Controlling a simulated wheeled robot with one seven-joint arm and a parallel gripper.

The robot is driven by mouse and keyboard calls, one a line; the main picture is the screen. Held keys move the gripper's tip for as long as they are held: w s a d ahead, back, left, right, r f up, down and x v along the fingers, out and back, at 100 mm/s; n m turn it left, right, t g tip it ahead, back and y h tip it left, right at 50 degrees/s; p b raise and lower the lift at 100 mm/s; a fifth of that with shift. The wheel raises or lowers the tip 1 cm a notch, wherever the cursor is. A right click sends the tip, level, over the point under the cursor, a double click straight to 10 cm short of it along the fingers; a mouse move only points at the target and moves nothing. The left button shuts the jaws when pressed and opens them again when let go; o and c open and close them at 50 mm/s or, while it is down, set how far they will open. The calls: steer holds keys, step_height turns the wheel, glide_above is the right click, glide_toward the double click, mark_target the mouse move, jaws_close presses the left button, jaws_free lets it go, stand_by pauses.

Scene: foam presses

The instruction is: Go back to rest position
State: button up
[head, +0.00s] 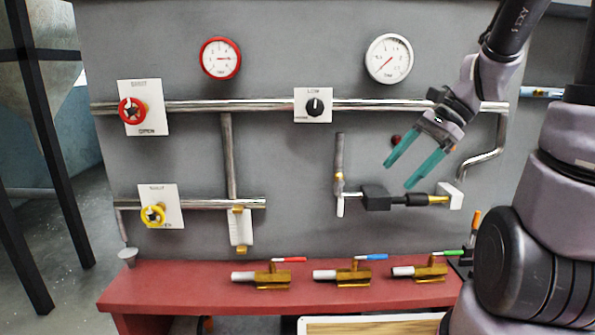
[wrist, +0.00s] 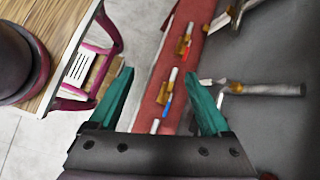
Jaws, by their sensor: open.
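My gripper (head: 413,167) hangs in front of the grey panel at the right in the head view. Its two teal fingers are spread apart with nothing between them. In the wrist view my gripper (wrist: 162,100) is also open and empty. The fingers point down and to the left in the head view, in front of the pipe fittings and the black valve body (head: 377,197). My arm comes in from the upper right. No rest position is marked in either view.
The panel carries a red gauge (head: 220,58), a white gauge (head: 389,58), a red knob (head: 132,110), a yellow knob (head: 153,215) and a black knob (head: 315,106). Brass valves with coloured handles stand on the red shelf (head: 200,290). A wooden table (wrist: 62,40) shows in the wrist view.

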steer(key=s+d+r+n+t+h, duration=0.1)
steer(key=s+r+n+t+h, duration=0.1)
steer(key=r, duration=0.4)
steer(key=s+d+r+n+t+h, duration=0.2)
steer(key=r+n+t+h, duration=0.1)
steer(key=r+n+t, duration=0.2)
steer(key=r+n, duration=0.1)
steer(key=n, duration=0.1)
steer(key=shift+n, duration=0.3)
